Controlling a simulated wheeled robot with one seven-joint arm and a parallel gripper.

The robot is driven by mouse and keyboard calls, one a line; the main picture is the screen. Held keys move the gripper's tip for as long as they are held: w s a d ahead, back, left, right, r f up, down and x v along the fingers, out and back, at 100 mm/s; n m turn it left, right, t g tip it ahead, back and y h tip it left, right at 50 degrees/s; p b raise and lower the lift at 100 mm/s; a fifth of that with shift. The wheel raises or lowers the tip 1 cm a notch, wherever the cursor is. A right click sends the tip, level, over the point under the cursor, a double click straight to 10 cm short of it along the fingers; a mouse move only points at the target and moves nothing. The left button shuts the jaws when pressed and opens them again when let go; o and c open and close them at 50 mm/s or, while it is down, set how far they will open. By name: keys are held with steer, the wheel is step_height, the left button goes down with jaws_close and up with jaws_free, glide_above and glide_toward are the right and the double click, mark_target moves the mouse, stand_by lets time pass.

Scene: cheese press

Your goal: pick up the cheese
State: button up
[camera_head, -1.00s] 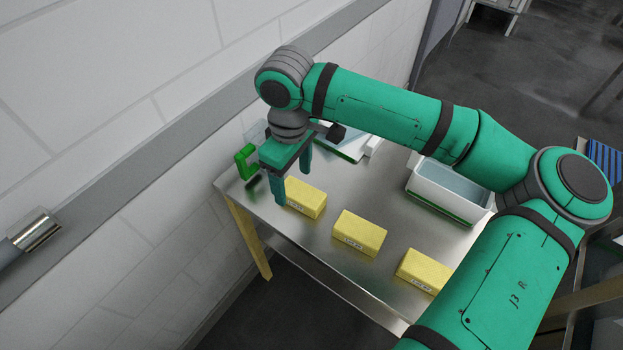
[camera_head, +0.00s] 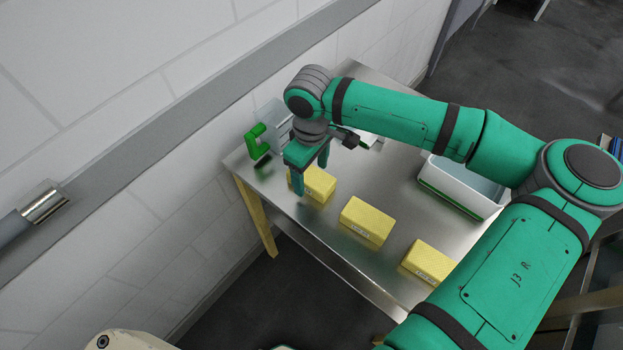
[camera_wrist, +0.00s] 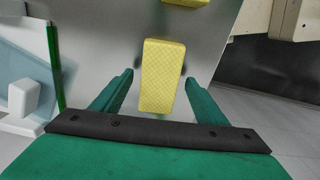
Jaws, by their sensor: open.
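Three yellow cheese blocks lie in a row on the steel table: the far one (camera_head: 320,184), the middle one (camera_head: 367,221) and the near one (camera_head: 429,262). My gripper (camera_head: 311,178) is open at the far cheese, pointing down, with its fingers on either side of it in the picture. In the wrist view this cheese (camera_wrist: 162,78) shows lengthwise between the two spread fingers (camera_wrist: 156,82), with a gap on each side. Whether the fingertips reach down beside it is hard to tell. Another cheese (camera_wrist: 186,2) shows at the top edge of the wrist view.
The steel table (camera_head: 330,238) has bare room around the blocks. A green-handled object (camera_head: 257,142) stands at its far left corner by the wall (camera_head: 130,90). A white container with a green base (camera_head: 452,192) stands on the right, partly behind my arm.

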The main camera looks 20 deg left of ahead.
steer(key=shift+f, duration=0.9)
steer(key=shift+w, duration=0.1)
steer(key=c, duration=1.3)
steer(key=shift+o, duration=0.2)
steer(key=shift+w, duration=0.1)
steer(key=shift+d+r, duration=0.15)
steer(key=shift+r, duration=0.05)
steer(key=r, duration=0.3)
steer(key=shift+s+a, duration=0.2)
steer(key=shift+a, duration=0.1)
steer(key=s+d+r, duration=0.5)
steer(key=s+r, duration=0.4)
steer(key=s, duration=0.4)
steer(key=shift+r, duration=0.3)
